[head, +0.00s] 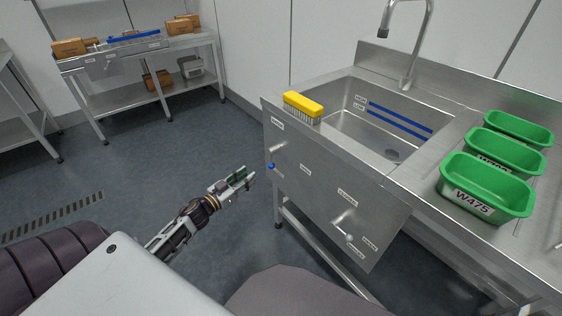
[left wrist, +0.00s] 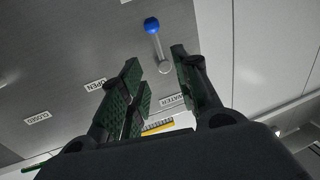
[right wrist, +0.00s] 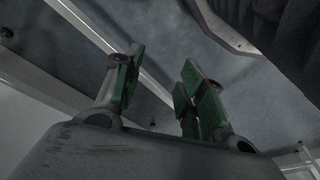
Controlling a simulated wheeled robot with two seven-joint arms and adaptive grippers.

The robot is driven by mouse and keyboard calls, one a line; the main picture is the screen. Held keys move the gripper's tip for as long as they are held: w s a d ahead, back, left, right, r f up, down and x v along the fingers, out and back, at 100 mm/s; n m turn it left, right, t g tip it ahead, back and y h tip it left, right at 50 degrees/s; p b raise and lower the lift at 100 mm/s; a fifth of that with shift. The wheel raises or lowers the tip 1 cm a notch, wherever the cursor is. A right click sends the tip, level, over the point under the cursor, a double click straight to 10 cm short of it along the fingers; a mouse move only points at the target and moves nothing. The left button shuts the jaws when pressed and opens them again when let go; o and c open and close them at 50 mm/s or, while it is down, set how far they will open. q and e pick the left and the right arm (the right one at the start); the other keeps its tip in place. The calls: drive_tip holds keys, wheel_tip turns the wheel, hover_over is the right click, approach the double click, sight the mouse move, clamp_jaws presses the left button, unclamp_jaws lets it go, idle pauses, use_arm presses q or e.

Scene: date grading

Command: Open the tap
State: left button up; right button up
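A lever with a blue ball knob (head: 271,166) is on the left part of the sink's steel front panel (head: 318,183). In the left wrist view the blue knob (left wrist: 152,26) sits at the end of a short metal stem, by labels reading WATER (left wrist: 167,100), OPEN (left wrist: 95,85) and CLOSED (left wrist: 37,118). My left gripper (head: 247,178) is open and empty, just left of the lever; the fingers (left wrist: 157,72) point toward the panel, apart from the knob. A curved spout (head: 408,40) rises behind the basin. My right gripper (right wrist: 160,70) is open and empty, outside the head view.
A second lever (head: 346,230) is lower right on the panel. A yellow brush (head: 302,104) lies on the basin's left rim. Green tubs (head: 487,188) stand on the right counter. A steel table (head: 140,56) with boxes is at the back left. The floor left of the sink is clear.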

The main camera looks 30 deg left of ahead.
sight(271, 163)
use_arm(q)
drive_tip(key=shift+w+d+r, duration=0.1)
drive_tip(key=shift+d+r, duration=0.05)
drive_tip(key=shift+r, duration=0.05)
use_arm(e)
drive_tip(key=shift+r, duration=0.2)
use_arm(q)
drive_tip(key=shift+w, duration=0.15)
